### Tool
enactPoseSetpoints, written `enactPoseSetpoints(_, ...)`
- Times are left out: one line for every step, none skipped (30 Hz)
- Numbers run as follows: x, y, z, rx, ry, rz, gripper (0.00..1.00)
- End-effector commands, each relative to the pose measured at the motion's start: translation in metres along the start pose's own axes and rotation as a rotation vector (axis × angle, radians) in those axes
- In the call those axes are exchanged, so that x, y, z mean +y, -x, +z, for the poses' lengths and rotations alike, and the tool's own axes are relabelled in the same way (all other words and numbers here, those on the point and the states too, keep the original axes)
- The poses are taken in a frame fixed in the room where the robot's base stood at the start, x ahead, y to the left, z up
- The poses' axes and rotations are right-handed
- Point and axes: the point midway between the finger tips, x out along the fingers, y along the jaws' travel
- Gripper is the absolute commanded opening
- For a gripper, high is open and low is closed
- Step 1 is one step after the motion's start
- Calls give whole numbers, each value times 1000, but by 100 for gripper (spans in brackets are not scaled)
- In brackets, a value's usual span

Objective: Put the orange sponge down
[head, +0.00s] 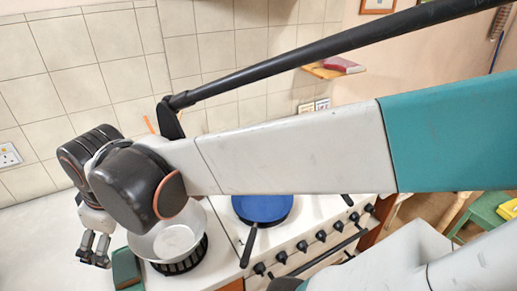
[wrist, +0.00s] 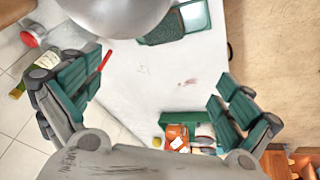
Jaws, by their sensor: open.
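My gripper (head: 94,260) is open above the white counter at the left of the head view. In the wrist view its two green-padded fingers stand wide apart, with bare counter between them (wrist: 158,88). An orange item (wrist: 177,132) with a white patch shows low in the wrist view, beside or in a green container (wrist: 188,118). I cannot tell whether it is the orange sponge. No sponge is clearly seen elsewhere, and none is held.
A green-edged tray (wrist: 190,18) lies near the pan. A bottle (wrist: 27,75) and a red-topped jar (wrist: 32,36) are at the wrist view's left.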

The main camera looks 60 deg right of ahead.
Motion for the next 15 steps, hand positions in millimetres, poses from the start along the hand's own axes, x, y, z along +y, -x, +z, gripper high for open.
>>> enactPoseSetpoints(-3,6,8,27,-46,11,98)
enactPoseSetpoints(-4,9,12,45,-76,18,98)
enactPoseSetpoints(-6,13,16,69,-116,25,98)
enactPoseSetpoints(-7,16,19,87,-146,30,98)
enactPoseSetpoints(-8,18,22,105,-175,35,98)
enactPoseSetpoints(-10,21,26,128,-211,39,98)
enactPoseSetpoints(-11,23,28,145,-238,43,98)
enactPoseSetpoints(-12,24,31,160,-262,45,98)
enactPoseSetpoints(-14,26,34,179,-292,47,98)
enactPoseSetpoints(-14,27,35,192,-312,48,98)
enactPoseSetpoints(-15,28,37,204,-330,50,98)
enactPoseSetpoints(-16,29,39,216,-351,50,98)
enactPoseSetpoints(-16,30,40,225,-363,51,98)
enactPoseSetpoints(-16,31,41,233,-374,51,98)
enactPoseSetpoints(-17,31,42,239,-385,51,98)
